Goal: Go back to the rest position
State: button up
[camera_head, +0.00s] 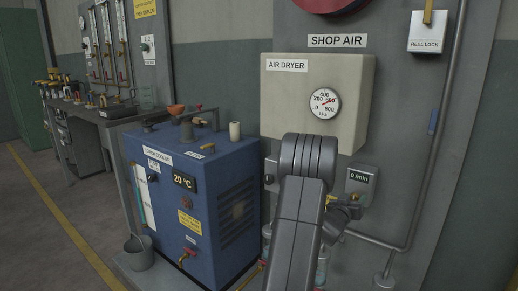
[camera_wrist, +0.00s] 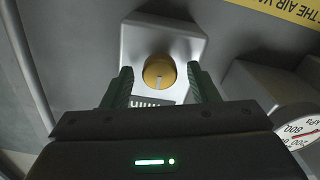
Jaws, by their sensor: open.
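My gripper (camera_wrist: 160,72) is open in the wrist view, with its two dark green fingers apart. A round brass-coloured knob (camera_wrist: 159,73) on a pale box (camera_wrist: 185,36) shows between the fingertips. Gaps show on both sides of the knob; I cannot tell how far the fingers reach past it. The wrist picture appears upside down.
A 0 l/min display box (camera_head: 361,182) is right of my arm. A gauge (camera_head: 323,103) is on the dryer. The blue torch cooler (camera_head: 215,215) stands left, and a vertical pipe (camera_head: 446,100) runs at right. The floor (camera_head: 30,230) at far left is clear.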

jog(key=shift+m+b, duration=0.55)
jog(key=shift+m, duration=1.05)
